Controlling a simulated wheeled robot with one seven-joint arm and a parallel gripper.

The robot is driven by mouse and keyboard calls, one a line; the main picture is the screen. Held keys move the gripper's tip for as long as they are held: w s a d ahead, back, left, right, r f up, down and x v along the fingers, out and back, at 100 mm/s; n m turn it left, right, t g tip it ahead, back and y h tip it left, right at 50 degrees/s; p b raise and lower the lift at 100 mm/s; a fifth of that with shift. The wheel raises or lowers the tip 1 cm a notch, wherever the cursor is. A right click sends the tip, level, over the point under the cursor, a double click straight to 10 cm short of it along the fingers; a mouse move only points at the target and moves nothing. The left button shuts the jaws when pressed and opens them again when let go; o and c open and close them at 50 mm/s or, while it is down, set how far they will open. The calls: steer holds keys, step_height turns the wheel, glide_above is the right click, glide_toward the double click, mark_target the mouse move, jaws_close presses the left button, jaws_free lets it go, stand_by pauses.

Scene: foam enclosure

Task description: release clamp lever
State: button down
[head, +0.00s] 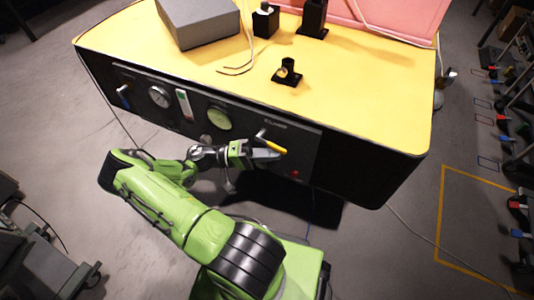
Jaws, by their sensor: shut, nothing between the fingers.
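The clamp lever (272,146) has a yellow grip and sits on the dark front panel (308,150) of the bench, right of the gauges. Its grip points right and slightly down from a small dark pivot, below small lettering that I cannot read for sure. My gripper (276,156) is in front of the panel, just below and against or very close to the yellow grip. Its fingers are shut with nothing between them. I cannot tell whether they touch the lever. The arm reaches in from below and left.
The yellow bench top (370,100) carries a grey box (200,22), a black bracket (287,73) and black blocks. The panel also has a round gauge (159,97), a green-faced dial (219,119) and a red button (295,173).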

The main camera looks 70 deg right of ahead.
steer(key=shift+s+r, duration=0.2)
stand_by(0.4)
stand_by(0.3)
steer(key=w+a+f+b, duration=0.2)
steer(key=w+f+b, duration=0.1)
steer(key=w+f, duration=0.4)
steer(key=v, duration=0.2)
steer(key=shift+w+f, duration=0.2)
steer(key=shift+w, duration=0.1)
stand_by(0.3)
